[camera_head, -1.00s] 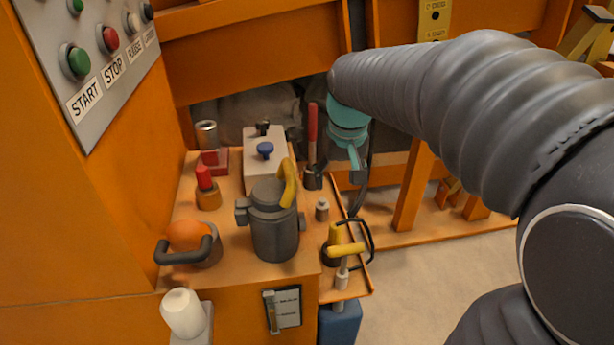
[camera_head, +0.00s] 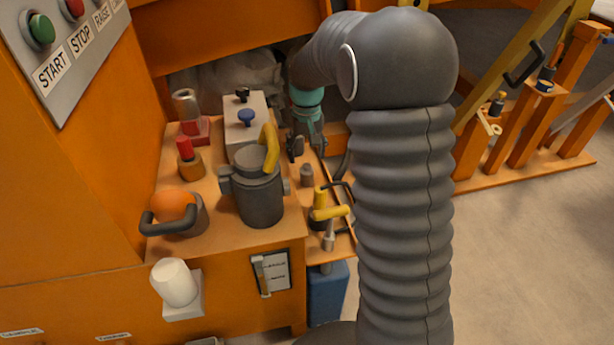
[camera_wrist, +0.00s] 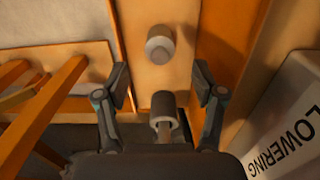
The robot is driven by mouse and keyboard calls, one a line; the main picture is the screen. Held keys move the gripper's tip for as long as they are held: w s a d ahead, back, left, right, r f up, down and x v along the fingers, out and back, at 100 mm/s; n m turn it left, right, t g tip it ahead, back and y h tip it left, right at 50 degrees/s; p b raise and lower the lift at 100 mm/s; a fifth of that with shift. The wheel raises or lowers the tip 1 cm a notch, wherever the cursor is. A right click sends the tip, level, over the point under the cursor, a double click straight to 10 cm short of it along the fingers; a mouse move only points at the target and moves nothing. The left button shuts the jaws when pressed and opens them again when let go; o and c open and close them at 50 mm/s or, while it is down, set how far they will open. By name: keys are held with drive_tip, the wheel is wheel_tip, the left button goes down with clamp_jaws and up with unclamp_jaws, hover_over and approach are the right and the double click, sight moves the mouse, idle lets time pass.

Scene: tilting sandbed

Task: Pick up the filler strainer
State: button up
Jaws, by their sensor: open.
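My gripper (camera_wrist: 160,90) is open in the wrist view, one finger on each side. Between and below them is a dark cylinder (camera_wrist: 164,107) with a lighter stem. A pale grey capped cylinder (camera_wrist: 160,46) stands ahead on the orange surface and seems to be the small grey cylinder (camera_head: 307,175) in the head view. I cannot tell which of these is the filler strainer. In the head view my gripper (camera_head: 297,148) is low beside the white box, partly hidden by my arm. No contact with either cylinder can be made out.
The white box (camera_head: 245,125) with a blue knob is left of my gripper; its LOWERING label shows in the wrist view. A dark canister (camera_head: 258,200) with a yellow handle stands nearer. A yellow-handled fitting (camera_head: 320,205) and black loop crowd the narrow side tray (camera_head: 342,247).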

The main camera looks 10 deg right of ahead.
sight(307, 165)
drive_tip(key=shift+f, duration=3.95)
drive_tip(key=c, duration=1.2)
drive_tip(key=shift+c, duration=0.2)
drive_tip(key=shift+r, duration=0.1)
drive_tip(key=shift+r, duration=0.55)
drive_tip(key=r, duration=0.3)
drive_tip(key=shift+s+d+r, duration=0.2)
drive_tip(key=shift+d, duration=0.2)
drive_tip(key=s+d+r, duration=0.5)
drive_tip(key=d+r, duration=0.1)
drive_tip(key=d, duration=0.3)
drive_tip(key=shift+s+r, duration=0.2)
drive_tip(key=shift+s, duration=0.1)
